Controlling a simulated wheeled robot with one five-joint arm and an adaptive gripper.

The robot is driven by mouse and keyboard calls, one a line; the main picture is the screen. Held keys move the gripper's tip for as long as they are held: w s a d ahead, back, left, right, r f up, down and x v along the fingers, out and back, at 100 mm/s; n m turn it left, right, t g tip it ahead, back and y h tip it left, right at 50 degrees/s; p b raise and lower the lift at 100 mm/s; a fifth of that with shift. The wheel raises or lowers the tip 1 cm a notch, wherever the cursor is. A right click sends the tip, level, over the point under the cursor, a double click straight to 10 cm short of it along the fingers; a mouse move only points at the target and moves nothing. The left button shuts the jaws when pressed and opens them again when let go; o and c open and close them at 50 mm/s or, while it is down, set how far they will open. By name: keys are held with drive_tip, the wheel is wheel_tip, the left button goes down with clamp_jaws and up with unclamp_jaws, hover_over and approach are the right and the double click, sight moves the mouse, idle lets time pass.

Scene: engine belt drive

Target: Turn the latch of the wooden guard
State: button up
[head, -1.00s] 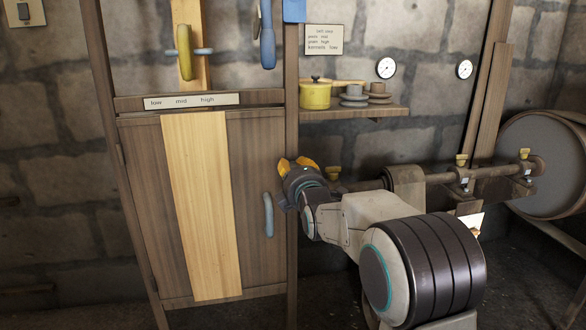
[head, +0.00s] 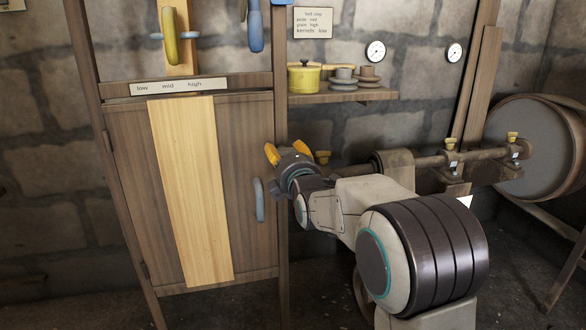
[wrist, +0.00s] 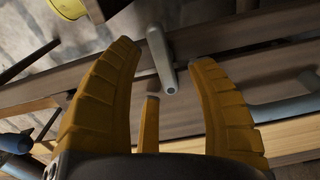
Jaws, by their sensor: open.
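The wooden guard (head: 240,180) is a dark door with a pale plank down its middle, closed in its frame, with a blue-grey handle (head: 260,200) at its right edge. The handle also shows at the right of the wrist view (wrist: 285,110). A small grey lever (wrist: 162,62), which looks like the latch, lies on dark wood in the wrist view. My gripper (head: 286,152) is open beside the guard's right post. In the wrist view its yellow fingers (wrist: 165,57) stand on either side of the lever, with gaps. In the head view I cannot make out the lever near the gripper.
A shelf (head: 345,97) with a yellow pot (head: 304,77) is above and right of my gripper. A horizontal shaft (head: 435,155) with clamps runs to a large drum (head: 525,145) at right. A yellow handle (head: 169,35) and a blue handle (head: 255,30) hang above the guard.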

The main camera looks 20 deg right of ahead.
drive_tip(key=s, duration=1)
drive_tip(key=shift+s, duration=0.15)
drive_tip(key=shift+r, duration=0.1)
drive_tip(key=s+r+m+g+p, duration=0.7)
drive_tip(key=s+p, duration=0.9)
drive_tip(key=p, duration=0.5)
drive_tip(key=s+r+m+g+p, duration=0.7)
drive_tip(key=s+r+m+p, duration=0.4)
drive_tip(key=s+r+p, duration=0.5)
drive_tip(key=p, duration=0.5)
drive_tip(key=shift+s+d+r+g, duration=0.2)
drive_tip(key=shift+s+r+g, duration=0.05)
drive_tip(key=shift+g, duration=0.05)
